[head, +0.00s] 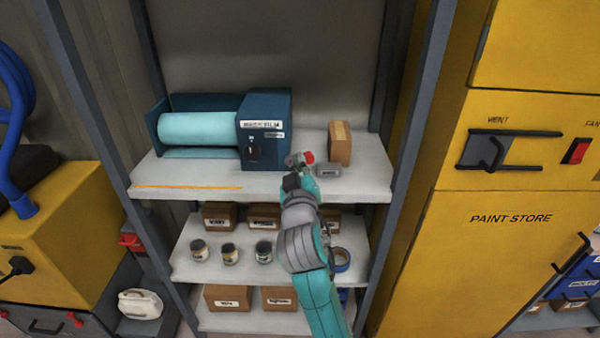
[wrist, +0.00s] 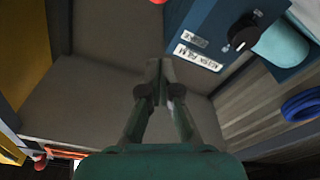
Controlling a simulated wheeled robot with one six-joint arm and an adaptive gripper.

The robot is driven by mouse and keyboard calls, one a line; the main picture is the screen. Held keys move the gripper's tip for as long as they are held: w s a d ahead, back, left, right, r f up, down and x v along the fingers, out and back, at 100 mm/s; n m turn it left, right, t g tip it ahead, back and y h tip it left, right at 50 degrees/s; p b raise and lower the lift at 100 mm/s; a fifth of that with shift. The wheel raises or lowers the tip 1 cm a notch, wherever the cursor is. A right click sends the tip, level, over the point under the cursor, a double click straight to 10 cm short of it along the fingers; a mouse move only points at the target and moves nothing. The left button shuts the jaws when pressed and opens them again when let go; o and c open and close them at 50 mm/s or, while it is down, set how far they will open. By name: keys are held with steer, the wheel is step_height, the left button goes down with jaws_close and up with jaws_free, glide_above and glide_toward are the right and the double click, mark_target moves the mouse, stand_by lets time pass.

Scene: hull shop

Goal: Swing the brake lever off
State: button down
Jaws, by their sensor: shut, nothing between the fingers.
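The mask film dispenser (head: 264,112) is a dark blue box with a pale teal roll (head: 200,127) at its left, on the upper shelf. Its black brake lever (head: 253,149) is on the front face below the labels. In the wrist view the picture is turned over, and the black lever (wrist: 243,32) shows at upper right beside a label reading BRAKE (wrist: 194,38). My gripper (head: 298,160) is right of the dispenser, over the shelf and apart from the lever. In the wrist view its fingers (wrist: 160,68) are shut together and empty.
A brown carton (head: 340,144) and a small grey labelled block (head: 328,170) stand close to the right of my gripper. The shelf (head: 190,180) is clear in front of the dispenser. Dark uprights (head: 408,90) flank it.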

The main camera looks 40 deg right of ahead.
mark_target(310, 158)
steer(key=shift+w+d+f, duration=0.5)
steer(key=shift+w+d, duration=0.15)
steer(key=shift+d, duration=0.15)
steer(key=shift+w+d+f, duration=0.5)
steer(key=shift+w+d, duration=0.2)
steer(key=shift+d, duration=0.1)
steer(key=shift+w+d+f, duration=0.5)
steer(key=shift+w+d, duration=0.15)
steer(key=shift+d, duration=0.15)
steer(key=shift+s+d+f+m, duration=0.15)
steer(key=shift+d+f+m, duration=0.1)
steer(key=shift+m, duration=0.35)
steer(key=shift+s+d+f+m, duration=0.15)
steer(key=shift+f+m, duration=0.1)
steer(key=shift+m, duration=0.35)
steer(key=shift+s+d+f, duration=0.1)
steer(key=shift+d+f, duration=0.05)
steer(key=shift+f, duration=0.15)
steer(key=shift+r, duration=0.1)
